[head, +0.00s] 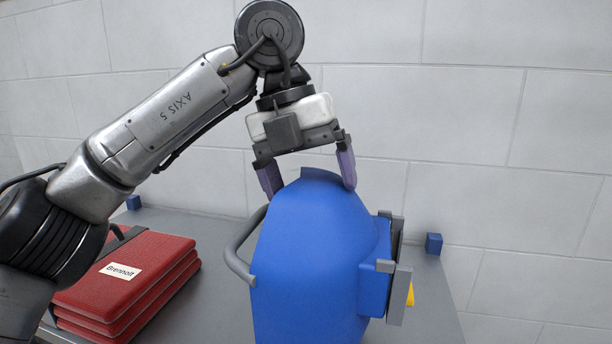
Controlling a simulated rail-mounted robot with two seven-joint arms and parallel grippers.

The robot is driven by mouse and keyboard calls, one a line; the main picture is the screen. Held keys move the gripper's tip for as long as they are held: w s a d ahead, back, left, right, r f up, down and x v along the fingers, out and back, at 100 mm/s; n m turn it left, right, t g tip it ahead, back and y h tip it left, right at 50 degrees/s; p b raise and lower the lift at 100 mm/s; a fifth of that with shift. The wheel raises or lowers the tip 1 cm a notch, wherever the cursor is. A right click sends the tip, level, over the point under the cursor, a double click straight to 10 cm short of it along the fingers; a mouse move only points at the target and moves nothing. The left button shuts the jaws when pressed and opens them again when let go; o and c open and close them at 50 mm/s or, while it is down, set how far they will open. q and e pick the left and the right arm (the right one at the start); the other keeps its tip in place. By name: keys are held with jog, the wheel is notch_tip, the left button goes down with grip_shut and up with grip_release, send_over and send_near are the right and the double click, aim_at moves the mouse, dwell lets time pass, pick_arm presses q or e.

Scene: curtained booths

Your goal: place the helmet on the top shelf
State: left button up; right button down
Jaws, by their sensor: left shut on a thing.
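The helmet (315,245) is a blue welding-style mask, upright at the centre of the head view, with grey and yellow parts on its right side. My left gripper (311,186) is above it, pointing down, with its purple fingers on either side of the helmet's top edge, shut on it. The helmet's lower end runs past the bottom of the picture, so I cannot tell whether it touches the surface. A grey shelf surface (218,229) lies behind and below it; I cannot tell which shelf level this is. My right gripper is not in view.
A stack of red binders (140,275) labelled "Brennolt" lies on the left part of the surface. A grey curved handle (238,258) shows just left of the helmet. Small blue blocks mark the back corners (433,243). A pale block wall (470,120) stands behind.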

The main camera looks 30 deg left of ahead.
pick_arm(q)
jog(key=o, duration=1.4)
jog(key=shift+r, duration=0.15)
jog(key=v, duration=0.9)
jog(key=shift+a+r, duration=0.1)
jog(key=shift+r, duration=0.35)
jog(key=shift+v, duration=0.85)
jog(key=shift+a+r, duration=0.1)
